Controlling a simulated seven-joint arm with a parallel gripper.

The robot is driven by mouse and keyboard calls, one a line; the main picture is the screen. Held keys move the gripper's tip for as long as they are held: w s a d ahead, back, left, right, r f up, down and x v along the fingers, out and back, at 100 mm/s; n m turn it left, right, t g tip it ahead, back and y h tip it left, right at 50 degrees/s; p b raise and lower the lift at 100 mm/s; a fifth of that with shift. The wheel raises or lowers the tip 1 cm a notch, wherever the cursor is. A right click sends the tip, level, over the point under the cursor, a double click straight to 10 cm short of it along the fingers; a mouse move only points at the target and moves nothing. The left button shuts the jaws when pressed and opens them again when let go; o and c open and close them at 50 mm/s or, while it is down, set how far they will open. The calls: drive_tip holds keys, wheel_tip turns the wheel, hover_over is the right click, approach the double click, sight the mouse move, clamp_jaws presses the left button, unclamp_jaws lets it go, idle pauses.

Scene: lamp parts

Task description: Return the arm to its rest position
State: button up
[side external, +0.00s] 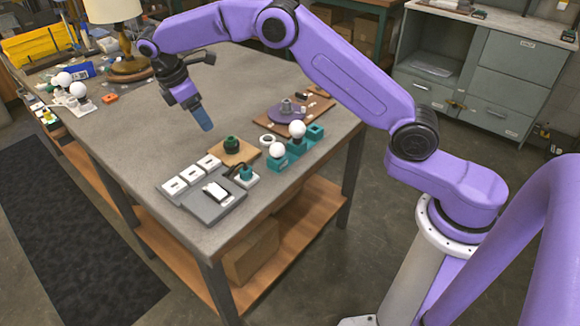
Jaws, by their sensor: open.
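My gripper (205,122) is in the side external view, above the middle of the grey table (130,140). Its blue fingers point down and a little to the right. It is open, with nothing visible between the fingers, and it looks clear of the tabletop. The lamp parts lie to its right and in front of it. A white bulb (297,129) and another white bulb (277,150) stand in teal holders (294,148). A dark green round part (232,144) sits on a small wooden board (244,156). A purple disc (288,108) lies on a brown board (262,112).
White switch-like blocks (174,186) and a grey tray (216,208) are near the table's front corner. A lamp (112,12), a yellow bin (36,46) and white bulbs (78,90) crowd the far left. The table's middle is mostly clear. A grey cabinet (520,76) stands behind.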

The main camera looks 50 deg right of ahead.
drive_tip(key=s+a+r+t+y, duration=0.1)
drive_tip(key=s+r, duration=0.2)
drive_tip(key=s, duration=0.7)
drive_tip(key=s+a+r+y, duration=0.1)
drive_tip(key=s+a+r, duration=0.15)
drive_tip(key=s, duration=0.75)
drive_tip(key=s+d+f+y, duration=0.1)
drive_tip(key=s+d, duration=0.4)
drive_tip(key=s, duration=0.6)
drive_tip(key=s+d+f+m+y, duration=0.1)
drive_tip(key=s+d, duration=0.5)
drive_tip(key=s, duration=0.6)
drive_tip(key=shift+s+f+m, duration=0.15)
drive_tip(key=shift+m, duration=0.15)
